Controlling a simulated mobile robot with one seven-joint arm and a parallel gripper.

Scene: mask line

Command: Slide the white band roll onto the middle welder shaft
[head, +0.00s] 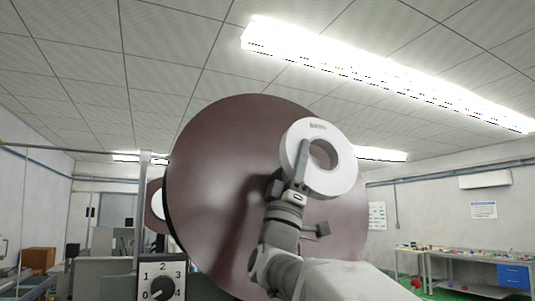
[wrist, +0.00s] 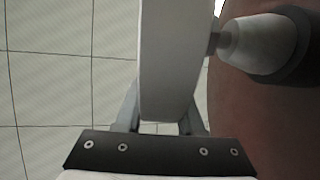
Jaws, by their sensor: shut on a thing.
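My gripper (head: 302,165) is shut on the wall of the white band roll (head: 343,172), a thick ring with an open centre. The roll stands on edge in front of a large brown disc (head: 215,170). In the wrist view the roll (wrist: 172,60) is edge-on between my fingers. A pale, tapered shaft (wrist: 255,45) sticks out from the brown disc just right of the roll, its narrow tip close to the roll's face. I cannot tell whether the tip meets the hole. In the head view the shaft is not clearly visible.
A dial panel (head: 160,283) numbered 0 to 4 stands at the lower left. Behind it is another disc with a white round part (head: 157,204). A workbench with blue drawers (head: 513,275) is far right. The space left of the roll is clear in the wrist view.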

